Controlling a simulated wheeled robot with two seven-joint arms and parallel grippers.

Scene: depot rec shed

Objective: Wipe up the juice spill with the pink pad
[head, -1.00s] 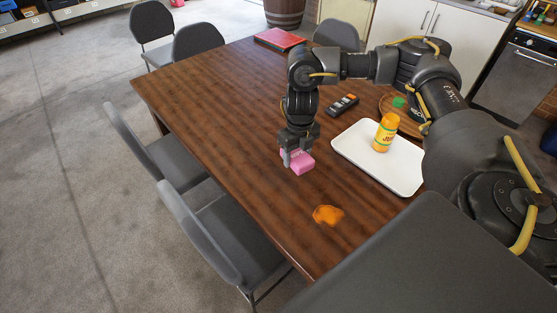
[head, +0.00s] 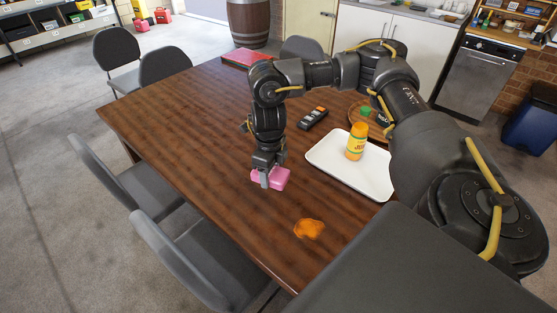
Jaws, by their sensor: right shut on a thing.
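The orange juice spill (head: 309,229) lies on the brown wooden table (head: 190,125), near its front edge. The pink pad (head: 277,178) is in my right gripper (head: 265,178), which is shut on it. The gripper points down, with the pad at or just above the table top, behind and a little left of the spill. I cannot tell whether the pad touches the table. The pad and the spill are apart. My left gripper is not in view.
A white tray (head: 332,163) with an orange juice bottle (head: 356,141) stands right of the pad. A dark remote (head: 313,118), a round wooden board (head: 361,106) and a red book (head: 246,58) lie farther back. Grey chairs (head: 175,258) line the left side. The table left of the pad is clear.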

